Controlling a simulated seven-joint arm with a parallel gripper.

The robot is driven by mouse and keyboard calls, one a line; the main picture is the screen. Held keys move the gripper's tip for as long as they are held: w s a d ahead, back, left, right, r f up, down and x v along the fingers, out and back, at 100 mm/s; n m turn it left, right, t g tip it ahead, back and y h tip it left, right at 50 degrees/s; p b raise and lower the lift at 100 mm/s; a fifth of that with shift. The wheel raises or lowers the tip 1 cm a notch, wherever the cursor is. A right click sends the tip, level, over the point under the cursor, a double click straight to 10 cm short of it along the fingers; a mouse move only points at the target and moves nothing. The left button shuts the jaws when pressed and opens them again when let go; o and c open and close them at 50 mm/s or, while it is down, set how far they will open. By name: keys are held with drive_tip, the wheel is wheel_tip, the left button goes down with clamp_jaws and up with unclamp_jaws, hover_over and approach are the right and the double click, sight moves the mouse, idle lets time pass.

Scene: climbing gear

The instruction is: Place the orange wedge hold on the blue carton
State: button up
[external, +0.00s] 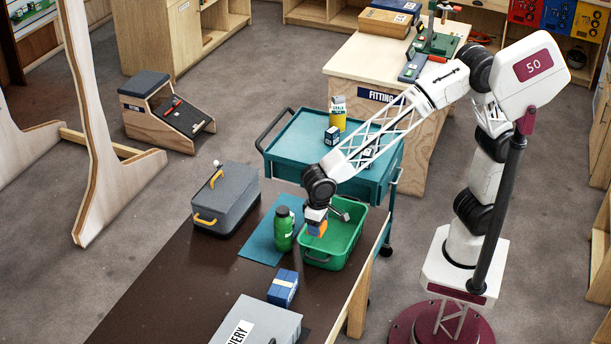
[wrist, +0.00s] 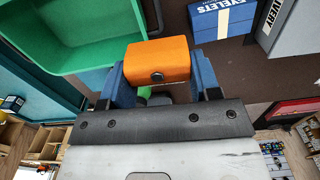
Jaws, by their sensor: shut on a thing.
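The orange wedge hold (external: 317,229) is between the fingers of my gripper (external: 316,219), which is shut on it. In the wrist view the hold (wrist: 158,58) fills the gap between the blue fingers of my gripper (wrist: 160,78), and a dark round hole shows in its face. In the external view it appears over the left side of the green bin. The blue carton (external: 283,288) stands on the dark table, toward the front from the gripper and apart from it. Its top, lettered EYELETS, shows in the wrist view (wrist: 222,20).
The green bin (external: 352,243) and a green bottle (external: 284,229) stand near the gripper. A grey toolbox (external: 226,198) is at the table's far left, and a grey case (external: 257,325) lies in front of the carton. The dark tabletop (external: 190,275) left of the carton is clear.

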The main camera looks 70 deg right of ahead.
drive_tip(key=s+a, duration=0.1)
drive_tip(key=s, duration=0.4)
wheel_tip(320, 180, down, 11)
drive_tip(key=shift+w+f, duration=0.2)
drive_tip(key=shift+w, duration=0.2)
drive_tip(key=shift+a, duration=0.15)
hover_over(284, 283)
drive_tip(key=shift+f, duration=0.7)
drive_tip(key=shift+f, duration=0.1)
drive_tip(key=shift+f, duration=1.7)
drive_tip(key=shift+f, duration=0.1)
